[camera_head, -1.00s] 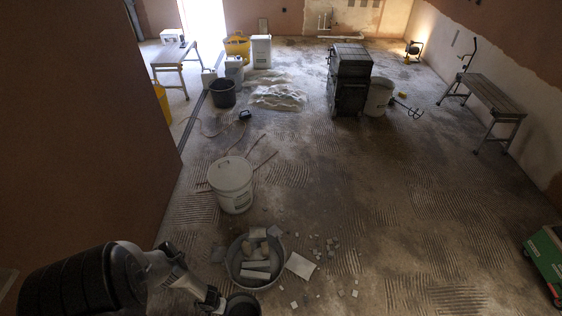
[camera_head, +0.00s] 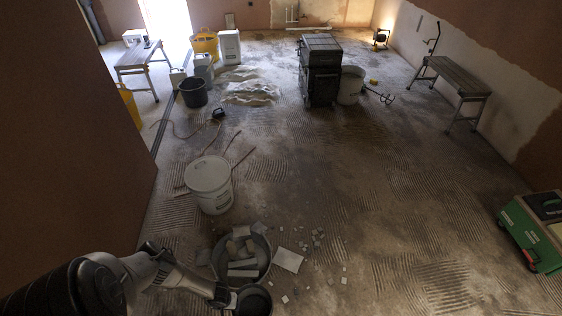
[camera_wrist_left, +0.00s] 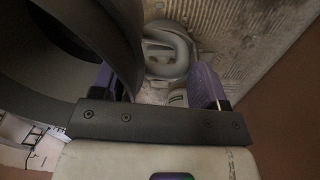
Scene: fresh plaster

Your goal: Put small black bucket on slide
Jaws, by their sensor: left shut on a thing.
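The small black bucket (camera_head: 255,301) is at the bottom edge of the head view, partly cut off by it. My left gripper (camera_head: 226,296) is shut on its left side. In the left wrist view the dark curved wall of the bucket (camera_wrist_left: 122,35) fills the upper left, beside the purple fingers of my left gripper (camera_wrist_left: 155,88). Whether the bucket touches the floor cannot be told. Nothing in view is clearly a slide. My right gripper is not in view.
A rubble tub (camera_head: 264,262) stands just behind the black bucket, with loose tile pieces (camera_head: 288,259) around it. A white lidded bucket (camera_head: 212,190) stands farther back. A green machine (camera_head: 535,230) is at right, a bench (camera_head: 455,76) by the right wall. The middle floor is clear.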

